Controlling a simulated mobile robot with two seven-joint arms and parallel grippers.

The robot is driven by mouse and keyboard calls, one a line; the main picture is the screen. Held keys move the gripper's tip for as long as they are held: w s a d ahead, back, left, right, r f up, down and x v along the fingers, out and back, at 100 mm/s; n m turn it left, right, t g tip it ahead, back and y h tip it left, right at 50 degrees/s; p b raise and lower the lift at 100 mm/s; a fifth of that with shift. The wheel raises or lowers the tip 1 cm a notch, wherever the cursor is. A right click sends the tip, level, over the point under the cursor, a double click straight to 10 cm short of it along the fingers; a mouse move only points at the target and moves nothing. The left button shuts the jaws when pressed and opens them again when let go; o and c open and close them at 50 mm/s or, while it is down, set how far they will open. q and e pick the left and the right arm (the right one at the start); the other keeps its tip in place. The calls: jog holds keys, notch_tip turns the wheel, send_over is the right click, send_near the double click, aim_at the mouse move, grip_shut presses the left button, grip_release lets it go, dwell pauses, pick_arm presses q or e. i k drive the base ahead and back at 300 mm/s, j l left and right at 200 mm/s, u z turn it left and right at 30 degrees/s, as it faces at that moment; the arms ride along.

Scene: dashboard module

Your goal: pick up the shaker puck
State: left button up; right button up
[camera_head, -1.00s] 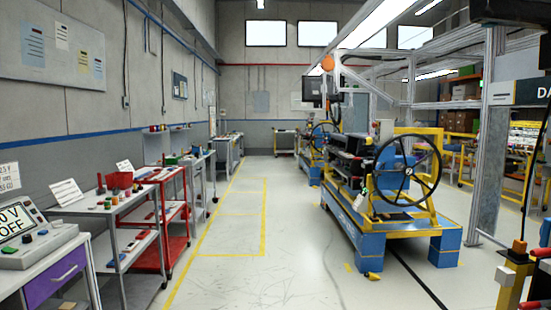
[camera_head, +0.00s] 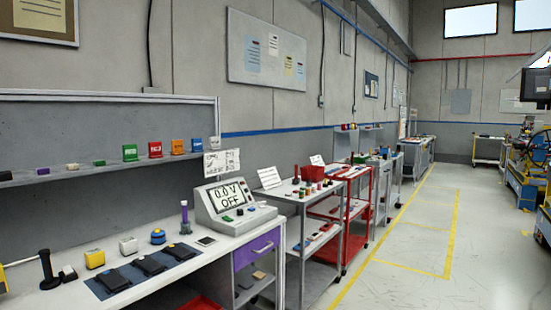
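I cannot pick out the shaker puck with certainty. A small blue round piece (camera_head: 158,237) stands on the white workbench (camera_head: 222,250), between a white block (camera_head: 128,246) and a purple-topped post (camera_head: 185,213). Neither of my grippers shows in this view.
A meter box (camera_head: 232,203) reading 0.0 V OFF stands at the bench's right end. Dark pads lie on a mat (camera_head: 100,291) at the front. A grey cart (camera_head: 300,199) and a red cart (camera_head: 352,172) stand beyond. The floor (camera_head: 400,265) at right is clear.

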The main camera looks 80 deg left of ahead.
aim_at(160, 239)
jog(key=u, duration=3.8)
